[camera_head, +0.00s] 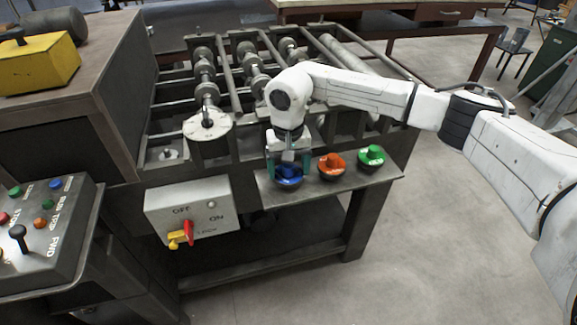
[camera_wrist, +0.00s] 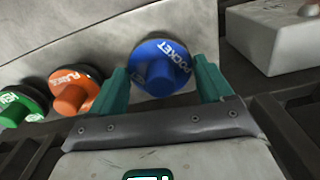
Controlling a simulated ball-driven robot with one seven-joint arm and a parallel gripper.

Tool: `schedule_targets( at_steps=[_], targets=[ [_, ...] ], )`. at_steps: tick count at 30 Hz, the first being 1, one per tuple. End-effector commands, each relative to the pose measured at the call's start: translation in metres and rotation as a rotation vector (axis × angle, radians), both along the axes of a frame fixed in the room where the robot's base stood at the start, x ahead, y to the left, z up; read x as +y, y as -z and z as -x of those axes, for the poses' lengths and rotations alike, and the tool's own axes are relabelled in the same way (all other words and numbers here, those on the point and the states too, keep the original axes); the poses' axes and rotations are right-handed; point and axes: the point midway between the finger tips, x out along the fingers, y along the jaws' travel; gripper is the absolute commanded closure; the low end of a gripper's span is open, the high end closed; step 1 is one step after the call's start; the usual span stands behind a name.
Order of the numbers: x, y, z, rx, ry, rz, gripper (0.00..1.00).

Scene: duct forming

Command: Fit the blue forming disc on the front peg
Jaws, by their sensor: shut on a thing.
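The blue forming disc (camera_head: 289,179) sits on the narrow front shelf, leftmost in a row of three discs. In the wrist view the blue disc (camera_wrist: 172,52) shows white lettering that reads POCKET and a raised blue knob. My gripper (camera_head: 289,165) points down over it, with its two green fingers on either side of the knob, shut on it. The fingers also show in the wrist view (camera_wrist: 160,68). At the machine's front left, a small round base with a short stub (camera_head: 168,154) looks like the front peg. It carries no disc.
An orange disc (camera_head: 331,165) and a green disc (camera_head: 371,155) sit on the shelf (camera_head: 345,185) to the right. A grey switch box (camera_head: 188,208) stands left of the shelf. A pale round plate with a post (camera_head: 208,124) and roller shafts lie behind.

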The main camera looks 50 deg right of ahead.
Motion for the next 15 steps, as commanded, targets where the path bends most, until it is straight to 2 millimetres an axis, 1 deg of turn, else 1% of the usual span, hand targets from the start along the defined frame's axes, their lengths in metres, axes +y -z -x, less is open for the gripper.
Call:
schedule_targets(
  at_steps=[8, 9, 15],
  targets=[
    [-0.0002, -0.0009, -0.0004, -0.001, 0.0, 0.0, 0.7],
    [-0.0002, -0.0009, -0.0004, -0.001, 0.0, 0.0, 0.19],
    [-0.0001, -0.0006, -0.0003, -0.001, 0.0, 0.001, 0.0]
  ],
)
